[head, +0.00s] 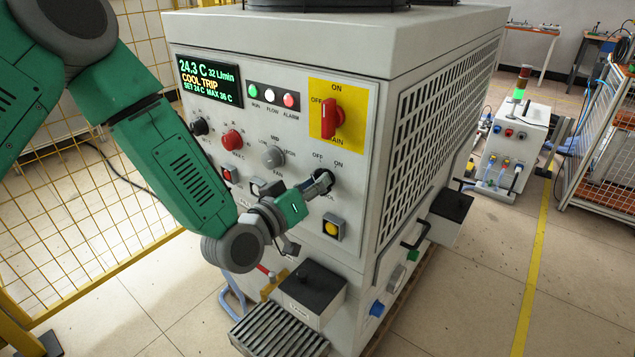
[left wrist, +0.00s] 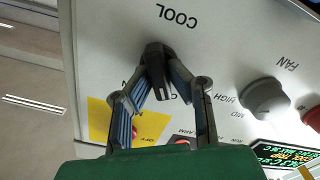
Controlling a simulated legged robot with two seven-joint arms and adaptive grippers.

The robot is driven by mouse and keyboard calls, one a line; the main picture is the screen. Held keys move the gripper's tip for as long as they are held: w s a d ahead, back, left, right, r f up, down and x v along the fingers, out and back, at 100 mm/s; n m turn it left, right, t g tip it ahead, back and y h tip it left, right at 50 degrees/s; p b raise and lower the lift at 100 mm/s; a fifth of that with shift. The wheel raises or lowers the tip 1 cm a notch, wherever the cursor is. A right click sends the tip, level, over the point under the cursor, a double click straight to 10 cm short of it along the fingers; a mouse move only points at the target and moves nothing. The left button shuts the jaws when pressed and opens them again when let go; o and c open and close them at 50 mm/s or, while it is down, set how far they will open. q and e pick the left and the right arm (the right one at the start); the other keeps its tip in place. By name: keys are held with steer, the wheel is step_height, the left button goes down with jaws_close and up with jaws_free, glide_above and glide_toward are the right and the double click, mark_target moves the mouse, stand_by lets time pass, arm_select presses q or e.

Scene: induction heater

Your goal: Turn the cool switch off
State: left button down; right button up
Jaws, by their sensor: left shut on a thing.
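The cool switch (head: 326,177) is a black knob on the front panel of a grey cabinet, below the OFF and ON labels in the head view. In the left wrist view the black knob (left wrist: 156,55) stands below the upside-down COOL label. My left gripper (head: 314,187) reaches it from the lower left. In the left wrist view its fingertips (left wrist: 157,76) are closed on the two sides of the knob. The fingers partly hide the knob, and I cannot tell which label it points to. My right gripper is in neither view.
A red main switch (head: 332,119) on a yellow plate sits above the cool switch. A grey fan knob (head: 273,157) is to its left, and a yellow button (head: 331,228) is below. The display (head: 210,82) reads COOL TRIP. A yellow mesh fence (head: 75,220) stands left.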

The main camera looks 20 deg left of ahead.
arm_select(q)
steer(key=shift+w+a+r, duration=0.1)
steer(key=shift+w+r, duration=0.1)
steer(key=shift+r, duration=0.1)
steer(key=c, duration=1.6)
jaws_free()
steer(key=shift+c, duration=0.2)
steer(key=shift+o, duration=0.5)
steer(key=shift+f, duration=0.15)
steer(key=v, duration=1.2)
steer(key=shift+f, duration=0.1)
